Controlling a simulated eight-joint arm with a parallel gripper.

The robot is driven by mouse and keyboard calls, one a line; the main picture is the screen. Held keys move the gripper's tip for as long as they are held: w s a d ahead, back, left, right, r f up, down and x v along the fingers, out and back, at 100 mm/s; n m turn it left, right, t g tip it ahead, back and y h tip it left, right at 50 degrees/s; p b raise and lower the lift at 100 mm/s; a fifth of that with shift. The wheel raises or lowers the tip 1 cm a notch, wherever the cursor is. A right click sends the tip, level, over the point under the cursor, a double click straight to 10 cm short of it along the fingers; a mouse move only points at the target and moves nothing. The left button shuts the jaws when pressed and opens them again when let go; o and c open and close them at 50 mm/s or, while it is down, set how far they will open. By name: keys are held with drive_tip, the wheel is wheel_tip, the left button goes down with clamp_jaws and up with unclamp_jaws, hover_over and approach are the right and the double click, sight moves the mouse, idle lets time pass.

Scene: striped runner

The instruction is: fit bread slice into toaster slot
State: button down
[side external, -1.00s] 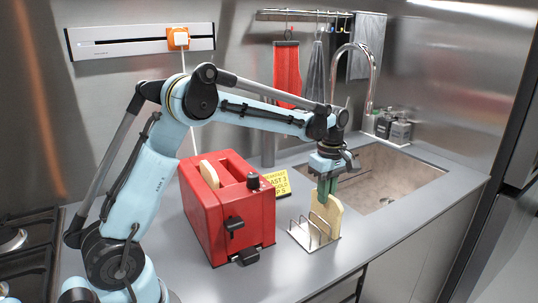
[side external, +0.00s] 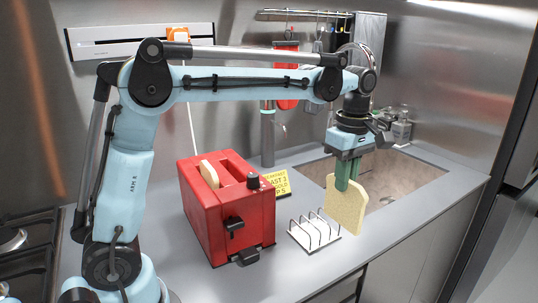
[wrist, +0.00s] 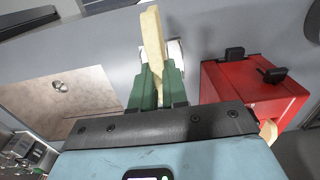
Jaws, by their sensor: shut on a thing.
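In the wrist view the bread slice (wrist: 153,45) shows edge-on between the green fingers (wrist: 157,85). The red toaster (side external: 236,215) stands on the counter to the left. One of its two top slots holds another bread slice (side external: 209,174); the other slot looks empty. The toaster also shows at the right of the wrist view (wrist: 240,85).
A wire toast rack (side external: 314,232) stands empty between the toaster and the held slice. A yellow note (side external: 283,184) stands behind the toaster's right side. The sink (side external: 395,185) is behind the held slice. A tap and hanging cloths are farther back.

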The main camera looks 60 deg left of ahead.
drive_tip(key=shift+s+d+r, duration=0.3)
drive_tip(key=shift+d+r, duration=0.25)
drive_tip(key=shift+d, duration=0.15)
wheel_tip(320, 180, up, 12)
drive_tip(key=s+a, duration=0.7)
drive_tip(key=a, duration=0.6)
drive_tip(key=s+a, duration=0.8)
drive_tip(key=a, duration=0.5)
wheel_tip(320, 180, down, 15)
drive_tip(key=shift+w+r, duration=0.15)
drive_tip(key=shift+w, duration=0.25)
drive_tip(key=c, duration=1.1)
unclamp_jaws()
drive_tip(key=shift+c, duration=0.2)
